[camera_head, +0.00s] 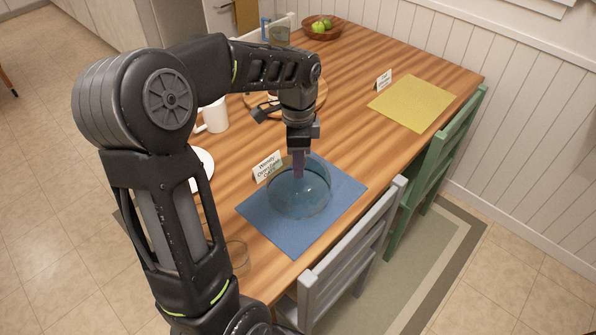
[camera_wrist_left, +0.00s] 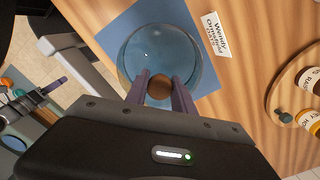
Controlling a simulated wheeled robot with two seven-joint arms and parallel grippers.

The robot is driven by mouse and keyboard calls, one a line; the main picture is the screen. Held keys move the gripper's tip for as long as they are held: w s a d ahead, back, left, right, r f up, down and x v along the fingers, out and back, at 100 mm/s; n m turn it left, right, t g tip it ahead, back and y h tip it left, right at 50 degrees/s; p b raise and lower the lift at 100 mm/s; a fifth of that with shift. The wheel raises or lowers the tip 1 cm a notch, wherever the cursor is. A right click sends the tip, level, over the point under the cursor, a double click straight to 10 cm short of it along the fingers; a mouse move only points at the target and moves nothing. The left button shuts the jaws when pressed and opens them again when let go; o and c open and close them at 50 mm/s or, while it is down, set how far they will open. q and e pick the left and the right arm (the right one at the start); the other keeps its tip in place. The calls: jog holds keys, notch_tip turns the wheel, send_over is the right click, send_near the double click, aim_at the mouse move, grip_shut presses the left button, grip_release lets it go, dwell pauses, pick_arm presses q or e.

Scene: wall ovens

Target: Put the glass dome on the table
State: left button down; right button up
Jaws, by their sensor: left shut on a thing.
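The clear glass dome (camera_head: 300,190) is on or just above the blue placemat (camera_head: 334,212) on the wooden table (camera_head: 345,65); I cannot tell if it touches. My left gripper (camera_head: 299,172) points down from above, shut on the dome's top. In the left wrist view the fingers (camera_wrist_left: 160,90) close on the round brown knob (camera_wrist_left: 159,88) of the dome (camera_wrist_left: 140,50). The blue mat (camera_wrist_left: 128,22) shows beneath it. My right gripper is not clearly in the head view.
A name card (camera_head: 267,167) stands close beside the dome. A white mug (camera_head: 213,117), a round wooden board (camera_head: 318,97) and a yellow placemat (camera_head: 412,103) are on the table. A grey chair (camera_head: 352,250) and a green chair (camera_head: 440,160) stand along the near edge.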

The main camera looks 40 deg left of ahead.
pick_arm(q)
jog(key=shift+f, duration=1.85)
jog(key=shift+f, duration=0.2)
jog(key=c, duration=1.1)
grip_release()
jog(key=shift+o, duration=0.2)
notch_tip(320, 180, up, 12)
jog(key=shift+r, duration=0.2)
